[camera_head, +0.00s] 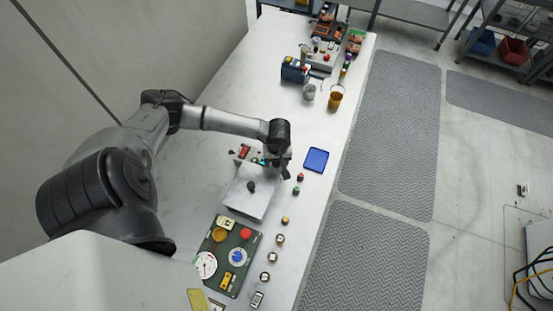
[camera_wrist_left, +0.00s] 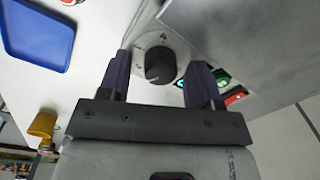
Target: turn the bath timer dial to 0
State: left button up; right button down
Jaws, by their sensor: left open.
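A black round dial knob (camera_wrist_left: 160,65) sits on a pale disc with small dark marks in the left wrist view. I cannot read its setting. My left gripper (camera_wrist_left: 161,72) is open, one finger to each side of the knob in the picture, with gaps visible; I cannot tell how deep the fingers reach. In the head view my left gripper (camera_head: 284,168) is at the far end of a grey box (camera_head: 262,203) with a black knob (camera_head: 251,186) on its top. The dial is hidden there. My right gripper is out of view.
A green and red item (camera_wrist_left: 224,80) is close beside my right-hand finger in the wrist view. A blue tray (camera_head: 316,159) lies right of the gripper. A green panel with dials (camera_head: 217,279) is nearer. Cups (camera_head: 335,100) stand farther along the table.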

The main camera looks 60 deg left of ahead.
pick_arm(q)
jog(key=shift+c, duration=0.4)
jog(key=c, duration=0.9)
jog(key=shift+o, duration=0.2)
